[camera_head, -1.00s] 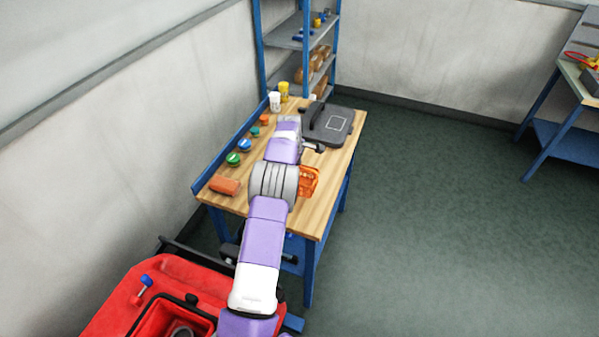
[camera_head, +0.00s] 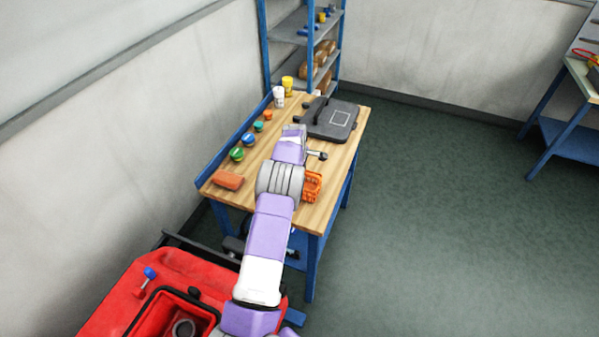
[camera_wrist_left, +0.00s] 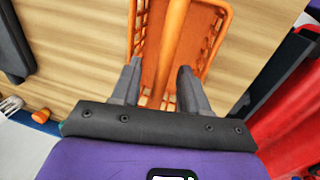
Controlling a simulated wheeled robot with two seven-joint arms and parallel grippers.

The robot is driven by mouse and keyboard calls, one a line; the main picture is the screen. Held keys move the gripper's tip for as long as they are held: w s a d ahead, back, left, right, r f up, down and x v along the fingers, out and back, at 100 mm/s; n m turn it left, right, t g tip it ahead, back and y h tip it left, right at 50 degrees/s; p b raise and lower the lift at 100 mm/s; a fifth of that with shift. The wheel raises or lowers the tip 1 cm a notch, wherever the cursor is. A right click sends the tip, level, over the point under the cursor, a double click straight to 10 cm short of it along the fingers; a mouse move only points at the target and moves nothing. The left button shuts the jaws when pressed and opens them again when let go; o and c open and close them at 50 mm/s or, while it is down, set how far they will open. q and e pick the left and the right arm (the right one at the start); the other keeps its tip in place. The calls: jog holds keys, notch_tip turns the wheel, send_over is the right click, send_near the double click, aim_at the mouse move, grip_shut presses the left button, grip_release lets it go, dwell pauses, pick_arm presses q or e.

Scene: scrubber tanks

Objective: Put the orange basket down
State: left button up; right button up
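The orange basket (camera_head: 313,187) is at the right edge of the wooden workbench (camera_head: 321,215) in the head view, partly hidden behind my left arm. It appears to rest on the bench top. In the left wrist view the basket (camera_wrist_left: 218,38) is seen from above, with its handle (camera_wrist_left: 171,45) running up between the fingers of my left gripper (camera_wrist_left: 160,75). The fingers are apart, with a visible gap on the handle's left side. The left fingers are hidden in the head view. My right gripper is not in view.
A dark grey case (camera_head: 332,118) lies at the bench's far end. Several coloured caps, an orange-brown block (camera_head: 228,180), a white cup (camera_head: 279,97) and a yellow cup (camera_head: 288,84) line the left side. A red machine (camera_head: 150,280) stands in front.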

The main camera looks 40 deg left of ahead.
pick_arm(q)
jog(key=shift+r, duration=0.1)
jog(key=shift+r, duration=0.25)
notch_tip(320, 180, up, 12)
jog(key=s, duration=0.2)
jog(key=shift+s+d+f+p, duration=0.15)
jog(key=shift+d+f+p, duration=0.15)
jog(key=shift+d, duration=0.1)
